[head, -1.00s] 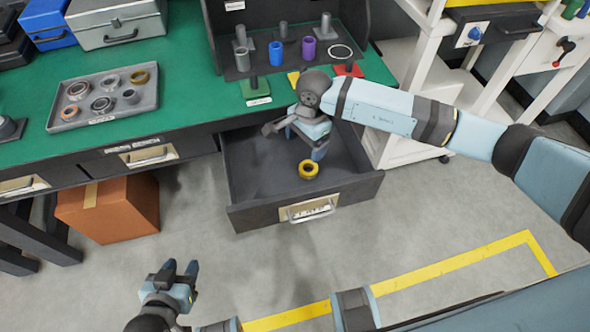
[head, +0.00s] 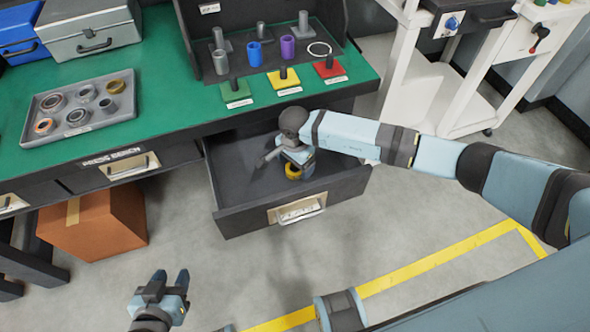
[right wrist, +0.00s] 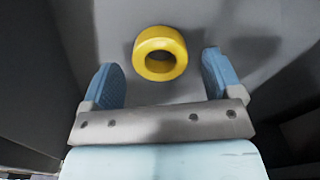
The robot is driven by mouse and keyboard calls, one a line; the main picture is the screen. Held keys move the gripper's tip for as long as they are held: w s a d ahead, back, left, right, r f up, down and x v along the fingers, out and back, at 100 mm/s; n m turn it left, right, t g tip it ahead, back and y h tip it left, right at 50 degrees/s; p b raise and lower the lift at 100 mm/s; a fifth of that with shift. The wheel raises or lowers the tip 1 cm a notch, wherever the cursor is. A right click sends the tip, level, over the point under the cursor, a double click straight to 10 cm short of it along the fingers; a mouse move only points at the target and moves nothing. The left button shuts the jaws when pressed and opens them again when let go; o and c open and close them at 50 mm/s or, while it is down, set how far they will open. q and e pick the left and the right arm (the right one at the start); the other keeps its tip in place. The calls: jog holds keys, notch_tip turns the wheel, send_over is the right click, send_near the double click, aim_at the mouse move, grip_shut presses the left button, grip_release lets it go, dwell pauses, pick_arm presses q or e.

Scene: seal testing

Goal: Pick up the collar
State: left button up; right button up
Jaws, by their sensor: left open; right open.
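The collar, a thick yellow ring (head: 293,172), lies on the floor of the open drawer (head: 240,213) and is partly hidden by my right gripper in the head view. In the right wrist view the collar (right wrist: 146,57) lies flat with its hole showing, ahead of and between the two blue fingers, touching neither. My right gripper (right wrist: 161,70) is open and empty, pointing down into the drawer; it also shows in the head view (head: 300,164). My left gripper (head: 171,281) is open and empty, low over the floor, away from the drawer.
The green bench (head: 160,60) holds a grey tray (head: 119,112) of several rings, and green, yellow and red post stands above the drawer. The drawer walls surround my right gripper. A cardboard box (head: 95,225) sits below left. A white cart (head: 470,100) stands right.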

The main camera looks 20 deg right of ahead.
jog(key=shift+f, duration=0.7)
jog(key=c, duration=1.2)
jog(key=shift+r, duration=0.1)
